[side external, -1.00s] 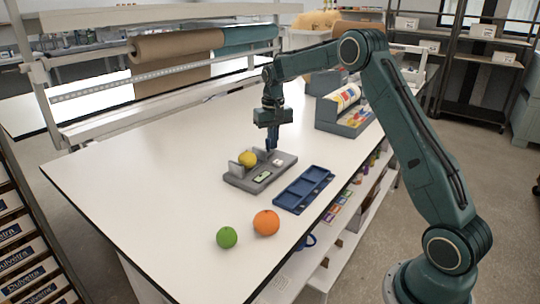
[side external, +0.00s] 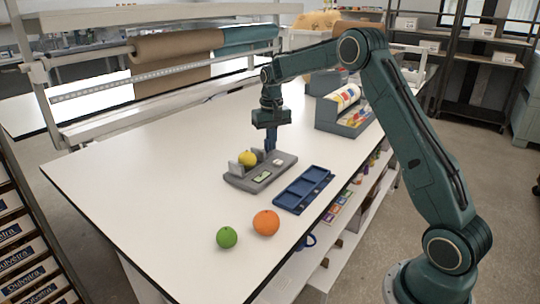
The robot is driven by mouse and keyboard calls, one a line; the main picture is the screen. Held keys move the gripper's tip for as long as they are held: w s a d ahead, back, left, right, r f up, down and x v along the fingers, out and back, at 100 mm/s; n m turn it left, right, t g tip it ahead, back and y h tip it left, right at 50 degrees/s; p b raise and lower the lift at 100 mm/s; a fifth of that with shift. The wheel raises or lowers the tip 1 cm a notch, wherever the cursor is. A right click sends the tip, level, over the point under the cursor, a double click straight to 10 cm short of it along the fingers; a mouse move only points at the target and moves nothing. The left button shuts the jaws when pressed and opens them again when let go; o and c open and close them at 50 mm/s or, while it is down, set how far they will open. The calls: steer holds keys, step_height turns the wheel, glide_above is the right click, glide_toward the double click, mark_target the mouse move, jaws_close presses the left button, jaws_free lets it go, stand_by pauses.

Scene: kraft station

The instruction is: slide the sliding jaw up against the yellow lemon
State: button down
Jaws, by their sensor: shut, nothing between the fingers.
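The yellow lemon (side external: 247,158) sits on a grey vise-like fixture (side external: 284,160), between two upright plates. One plate (side external: 234,169) stands on its left. The other plate, which looks like the sliding jaw (side external: 259,154), stands on its right, close to the lemon. Whether that jaw touches the lemon is too small to tell. My gripper (side external: 269,147) points down at the right side of this jaw, its fingers shut with nothing between them. The fingertips look at or very near the jaw; contact cannot be made out.
A blue compartment tray (side external: 290,202) lies in front of the fixture. A green fruit (side external: 227,237) and an orange (side external: 266,223) rest near the table's front edge. A grey bin rack (side external: 351,128) stands at the back right. The white table (side external: 130,190) is clear to the left.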

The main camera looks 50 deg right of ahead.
mark_target(265, 145)
steer(key=shift+a, duration=1.8)
stand_by(0.5)
steer(key=shift+d, duration=0.5)
stand_by(0.4)
steer(key=shift+r, duration=3.45)
steer(key=shift+r, duration=0.1)
